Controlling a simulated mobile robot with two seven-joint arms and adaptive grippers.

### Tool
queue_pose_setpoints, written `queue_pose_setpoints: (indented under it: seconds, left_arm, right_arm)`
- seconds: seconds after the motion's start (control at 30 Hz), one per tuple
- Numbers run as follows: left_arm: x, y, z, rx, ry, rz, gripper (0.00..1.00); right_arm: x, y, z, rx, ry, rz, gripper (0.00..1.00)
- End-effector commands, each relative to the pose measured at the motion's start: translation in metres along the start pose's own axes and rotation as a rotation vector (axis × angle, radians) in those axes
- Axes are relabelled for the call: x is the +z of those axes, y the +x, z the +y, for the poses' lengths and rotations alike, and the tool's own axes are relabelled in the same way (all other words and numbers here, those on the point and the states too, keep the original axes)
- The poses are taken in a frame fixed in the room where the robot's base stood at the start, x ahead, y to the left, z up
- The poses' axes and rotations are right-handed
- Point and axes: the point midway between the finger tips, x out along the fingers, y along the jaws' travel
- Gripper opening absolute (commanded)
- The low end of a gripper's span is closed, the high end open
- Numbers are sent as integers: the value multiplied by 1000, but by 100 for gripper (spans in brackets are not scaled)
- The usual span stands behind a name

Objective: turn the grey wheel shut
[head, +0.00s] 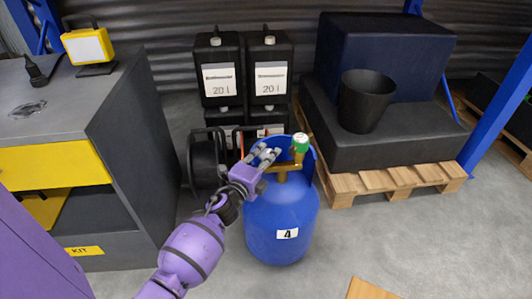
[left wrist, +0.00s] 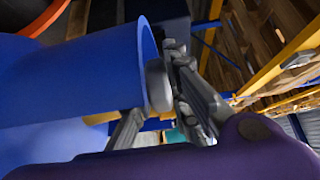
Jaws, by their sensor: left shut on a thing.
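A blue gas cylinder (head: 282,222) with a label reading 4 stands upright on the floor in the middle of the head view. A brass valve (head: 283,170) sits on its top, with a green knob (head: 300,143) on the right side. My left gripper (head: 265,153) is at the left of the valve, inside the blue collar. In the left wrist view the grey wheel (left wrist: 158,87) lies between the fingers of my left gripper (left wrist: 160,98), which is shut on it. In the head view the fingers cover the wheel. My right gripper is not in view.
Black 20 l canisters (head: 219,72) stand behind the cylinder, and a black reel (head: 206,160) is to its left. A grey cabinet (head: 120,110) is at left. A wooden pallet (head: 400,180) with dark blocks and a black bucket (head: 365,102) is at right.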

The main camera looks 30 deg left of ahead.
Motion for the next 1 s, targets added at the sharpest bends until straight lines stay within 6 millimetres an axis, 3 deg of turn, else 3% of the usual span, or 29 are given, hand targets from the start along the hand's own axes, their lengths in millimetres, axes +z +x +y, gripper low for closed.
queue_pose_setpoints:
  seconds: [0.23, 0.63, 0.67, 0.7, 1.0]
  left_arm:
    - [0, 0, 0, -1, 3, 169, 0]
    - [-1, 0, 0, 0, -2, 195, 0]
    - [-1, 0, 0, 0, -2, 194, 19]
    - [-1, 0, 0, 0, -2, 194, 23]
    - [0, -1, 0, 0, -1, 192, 23]
  right_arm:
    - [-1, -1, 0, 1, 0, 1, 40]
    - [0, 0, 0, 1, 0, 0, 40]
    - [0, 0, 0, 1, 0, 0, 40]
    - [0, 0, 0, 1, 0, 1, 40]
    - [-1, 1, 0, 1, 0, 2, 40]
